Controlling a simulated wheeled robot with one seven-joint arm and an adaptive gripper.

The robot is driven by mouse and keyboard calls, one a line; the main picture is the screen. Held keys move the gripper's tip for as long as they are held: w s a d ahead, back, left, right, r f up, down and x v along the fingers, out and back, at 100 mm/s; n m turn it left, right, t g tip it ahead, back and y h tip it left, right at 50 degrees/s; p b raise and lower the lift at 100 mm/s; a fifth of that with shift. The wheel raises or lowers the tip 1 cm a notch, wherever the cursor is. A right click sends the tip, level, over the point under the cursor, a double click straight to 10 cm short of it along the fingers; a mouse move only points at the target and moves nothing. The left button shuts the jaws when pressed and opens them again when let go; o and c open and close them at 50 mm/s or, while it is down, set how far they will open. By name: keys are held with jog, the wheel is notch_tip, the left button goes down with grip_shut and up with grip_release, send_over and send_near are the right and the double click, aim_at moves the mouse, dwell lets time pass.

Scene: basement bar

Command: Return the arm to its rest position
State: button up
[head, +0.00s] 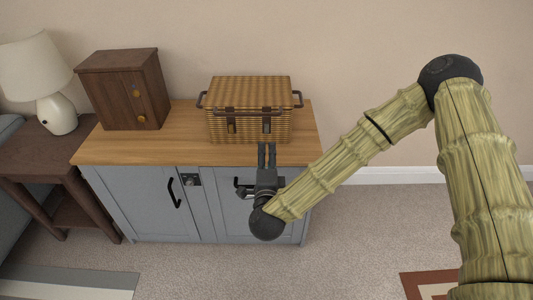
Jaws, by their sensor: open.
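My gripper (267,148) is at the end of my bamboo-textured arm, in front of the cabinet's front edge. Its two fingers are parallel, with a narrow gap between them, and point toward the wicker basket (250,98). The basket has a closed lid, dark handles and dark latches, and sits on the wooden top of the grey cabinet (125,150). Nothing shows between the fingers. The fingertips appear near the basket's lower front; I cannot tell whether they touch it. My arm reaches in from the right and bends at a dark elbow joint.
A small dark wooden box with gold knobs (124,90) stands left of the basket. A white lamp (45,80) stands on a brown side table (30,150) at the left. The carpet (350,250) is open at the right.

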dwell(0.4)
jog(key=s+d+f+n+g+y, duration=0.2)
jog(key=s+f+n+g, duration=0.35)
jog(key=s+f, duration=0.5)
jog(key=s+d+f+n+g+y, duration=0.1)
jog(key=s+d+f+n+g, duration=0.4)
jog(key=f, duration=0.9)
jog(key=s+d+f+n+g, duration=0.2)
jog(key=s+d+f, duration=0.1)
jog(key=s, duration=0.3)
jog(key=s+d+f+n+g, duration=0.1)
jog(key=s+d+f+n, duration=0.15)
jog(key=s, duration=0.35)
jog(key=s+d+f+n+g+h, duration=0.2)
jog(key=s+d+n+g+h, duration=0.15)
jog(key=s+d, duration=0.7)
notch_tip(320, 180, up, 18)
jog(key=s+g+p, duration=0.1)
jog(key=p, duration=1.7)
jog(key=shift+a+m, duration=0.3)
jog(key=shift+m, duration=0.05)
